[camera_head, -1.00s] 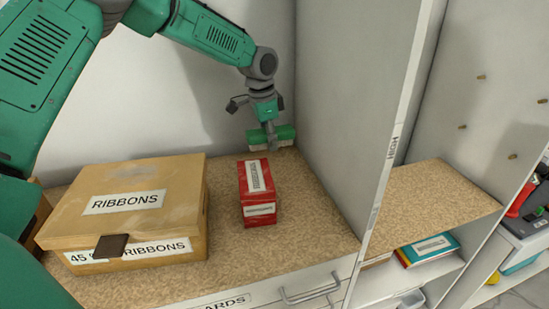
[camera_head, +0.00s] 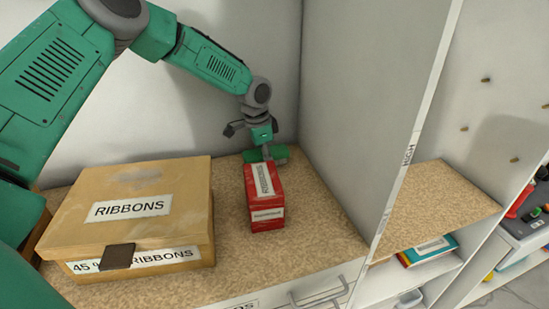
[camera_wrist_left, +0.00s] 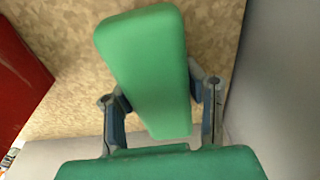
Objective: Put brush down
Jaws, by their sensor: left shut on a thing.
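My left gripper (camera_head: 266,152) is shut on the green brush (camera_head: 280,154), behind the red box (camera_head: 265,212) on the speckled shelf surface (camera_head: 300,245). The box hides part of the brush in the head view. In the left wrist view the brush (camera_wrist_left: 148,62) lies between the two fingers of the gripper (camera_wrist_left: 162,98), with the speckled surface behind it. I cannot tell whether the brush touches the surface. My right gripper is not in view.
A cardboard box labelled RIBBONS (camera_head: 130,190) stands left of the red box. A grey upright panel (camera_head: 375,90) bounds the shelf on the right. The surface in front and right of the red box is clear.

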